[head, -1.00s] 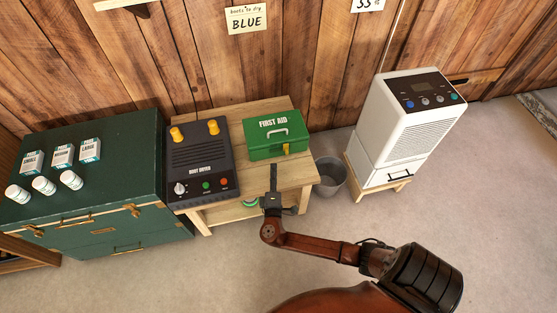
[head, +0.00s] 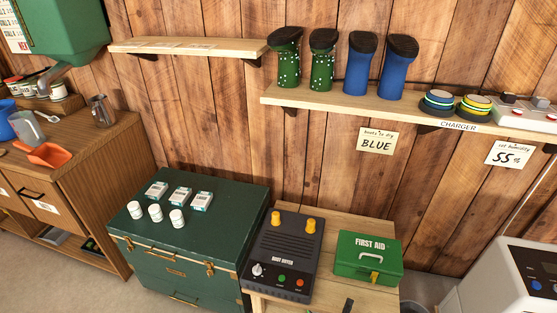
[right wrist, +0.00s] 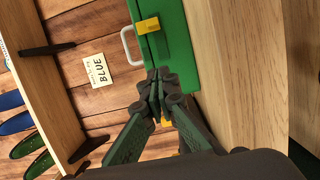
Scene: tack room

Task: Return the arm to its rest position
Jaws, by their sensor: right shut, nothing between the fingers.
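My right gripper (right wrist: 158,92) is shut and empty in the right wrist view, its fingertips together near the green first aid box (right wrist: 170,45). I cannot tell if they touch it. In the head view only a dark tip of this gripper (head: 348,305) shows at the bottom edge, in front of the first aid box (head: 368,258). The rest of my right arm is out of the frame. My left gripper is in neither view.
The first aid box and the black boot dryer (head: 284,255) stand on a wooden table (head: 328,232). A green trunk (head: 232,215) with bottles and small boxes is to the left. A shelf (head: 300,97) above holds green and blue boots. A white dehumidifier (head: 490,285) stands right.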

